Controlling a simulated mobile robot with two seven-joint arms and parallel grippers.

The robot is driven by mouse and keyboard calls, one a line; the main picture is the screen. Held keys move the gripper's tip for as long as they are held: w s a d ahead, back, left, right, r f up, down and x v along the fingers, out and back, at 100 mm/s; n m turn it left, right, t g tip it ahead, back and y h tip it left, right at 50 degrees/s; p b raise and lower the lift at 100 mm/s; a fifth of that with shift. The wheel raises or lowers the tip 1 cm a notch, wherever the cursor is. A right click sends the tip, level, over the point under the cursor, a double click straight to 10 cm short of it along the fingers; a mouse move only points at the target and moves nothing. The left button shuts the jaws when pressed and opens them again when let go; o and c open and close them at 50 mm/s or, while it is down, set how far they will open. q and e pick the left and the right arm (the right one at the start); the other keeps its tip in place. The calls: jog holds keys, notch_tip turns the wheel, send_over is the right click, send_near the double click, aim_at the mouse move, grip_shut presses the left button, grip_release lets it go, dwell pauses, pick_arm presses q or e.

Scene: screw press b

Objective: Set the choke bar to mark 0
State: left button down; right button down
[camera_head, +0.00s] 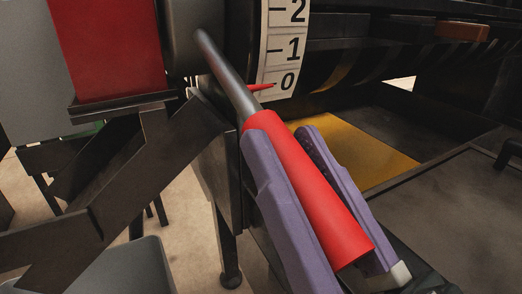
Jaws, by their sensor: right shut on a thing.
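The choke bar is a grey metal rod (228,76) with a thick red handle (310,188), slanting from the upper left down to the right. My right gripper (283,137) has its two purple fingers on either side of the red handle and is shut on it. A white scale (275,65) with marks 2, 1 and 0 stands behind the rod. A thin red pointer (262,87) lies at about the height of the 0 mark. My left gripper is not in view.
Dark brackets and a red block (107,45) stand at the left. A yellow plate (375,150) lies behind the handle, with a dark flat panel (450,205) to its right. An orange block (462,32) sits at the upper right. Pale floor shows below left.

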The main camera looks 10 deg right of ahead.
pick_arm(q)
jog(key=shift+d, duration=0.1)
pick_arm(e)
jog(key=c, duration=0.5)
grip_release()
